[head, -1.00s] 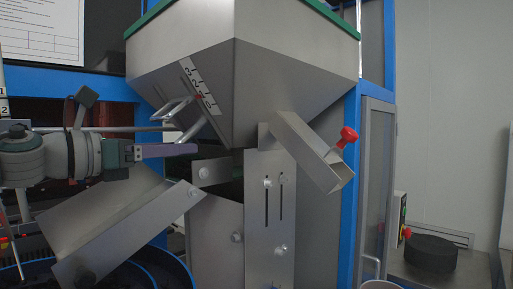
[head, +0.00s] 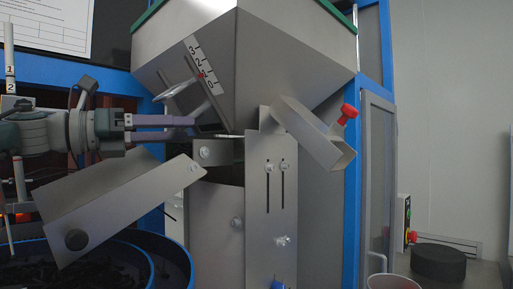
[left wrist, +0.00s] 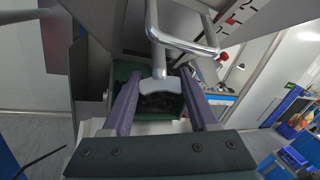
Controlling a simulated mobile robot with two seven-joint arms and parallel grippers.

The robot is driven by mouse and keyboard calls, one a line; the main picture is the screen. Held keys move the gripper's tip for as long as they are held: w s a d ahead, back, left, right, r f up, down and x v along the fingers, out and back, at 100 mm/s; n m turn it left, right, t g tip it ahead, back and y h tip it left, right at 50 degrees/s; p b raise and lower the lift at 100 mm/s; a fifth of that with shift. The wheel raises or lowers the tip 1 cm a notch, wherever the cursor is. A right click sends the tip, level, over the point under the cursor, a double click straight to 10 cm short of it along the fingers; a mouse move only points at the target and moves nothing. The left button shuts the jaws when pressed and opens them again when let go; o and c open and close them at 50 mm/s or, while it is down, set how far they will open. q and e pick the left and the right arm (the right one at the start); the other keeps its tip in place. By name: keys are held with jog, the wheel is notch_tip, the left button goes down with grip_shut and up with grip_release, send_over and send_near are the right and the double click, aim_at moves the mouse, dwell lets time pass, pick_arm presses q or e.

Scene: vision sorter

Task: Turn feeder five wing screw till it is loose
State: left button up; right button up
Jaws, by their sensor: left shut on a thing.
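The hopper (head: 205,90) has a sloping steel face with a number scale (head: 204,62). A bent metal handle (head: 177,92) sticks out from it and also shows in the left wrist view (left wrist: 185,43). A grey winged piece, which looks like the wing screw (left wrist: 160,87), sits between my left fingers at the lower end of a metal rod. My left gripper (head: 193,128) has its two purple fingers on either side of this piece, below the handle; the fingers also show in the left wrist view (left wrist: 160,76). In the head view the fingers hide the screw. My right gripper is out of view.
A chute (head: 310,130) with a red knob (head: 348,113) is at the right of the hopper. A slotted plate (head: 270,215) stands below it. A sloping tray (head: 115,195) and a blue-rimmed bowl (head: 135,255) lie below my left arm.

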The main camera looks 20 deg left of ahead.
pick_arm(q)
jog(key=shift+g+h+b, duration=0.4)
jog(key=shift+h+b, duration=0.35)
jog(key=shift+h, duration=0.25)
jog(key=o, duration=1.4)
